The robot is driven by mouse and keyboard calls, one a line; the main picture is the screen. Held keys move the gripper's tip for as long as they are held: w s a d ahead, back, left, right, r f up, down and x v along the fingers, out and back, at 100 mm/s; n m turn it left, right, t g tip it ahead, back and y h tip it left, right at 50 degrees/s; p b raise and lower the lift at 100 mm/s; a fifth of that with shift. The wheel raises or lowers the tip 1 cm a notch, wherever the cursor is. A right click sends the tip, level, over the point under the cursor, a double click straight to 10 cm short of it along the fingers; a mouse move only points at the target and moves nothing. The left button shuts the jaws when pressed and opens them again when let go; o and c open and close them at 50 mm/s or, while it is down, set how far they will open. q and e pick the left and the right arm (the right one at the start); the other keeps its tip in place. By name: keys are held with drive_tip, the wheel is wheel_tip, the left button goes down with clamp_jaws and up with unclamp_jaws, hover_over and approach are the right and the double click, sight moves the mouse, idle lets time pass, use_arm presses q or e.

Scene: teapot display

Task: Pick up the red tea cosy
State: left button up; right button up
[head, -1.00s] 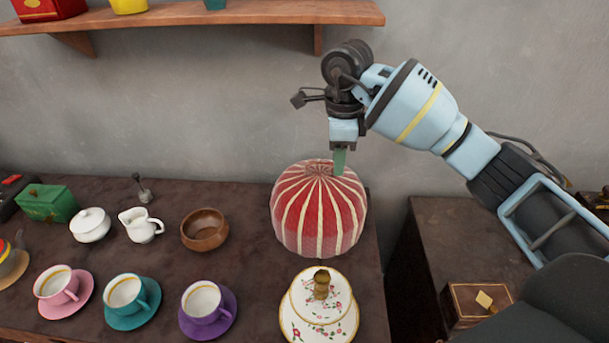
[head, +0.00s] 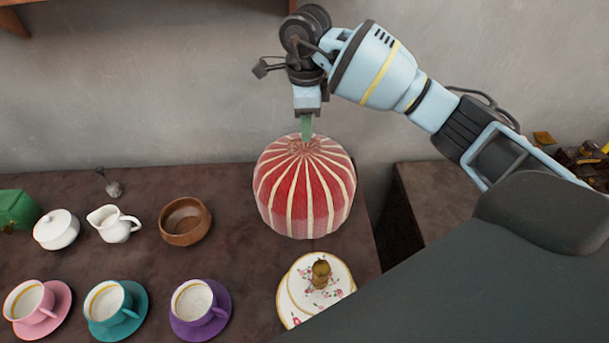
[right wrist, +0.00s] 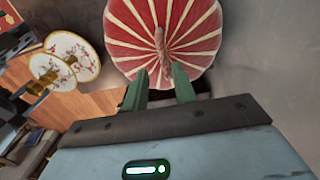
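The red tea cosy (head: 304,195) with cream stripes stands upright on the dark brown table top. It fills the top of the right wrist view (right wrist: 193,30), where a narrow knob or loop (right wrist: 160,42) rises from its crown. My right gripper (head: 306,128) points down at the crown from above. In the right wrist view its two green fingers (right wrist: 159,83) are apart, one to each side of the line of the knob, with nothing between them that I can see held. Whether the tips touch the cosy I cannot tell. My left gripper is out of view.
A flowered white lidded piece with a gold knob (head: 303,296) stands just in front of the cosy. A wooden bowl (head: 168,234), white jug (head: 113,228), white lidded pot (head: 56,232) and several cups on saucers stand to the left. The wall is close behind.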

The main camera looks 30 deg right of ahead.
sight(305, 171)
drive_tip(key=shift+w+f, duration=0.15)
drive_tip(key=shift+f, duration=1.1)
drive_tip(key=shift+w+f, duration=0.15)
drive_tip(key=shift+f, duration=1.1)
drive_tip(key=shift+c, duration=0.2)
clamp_jaws()
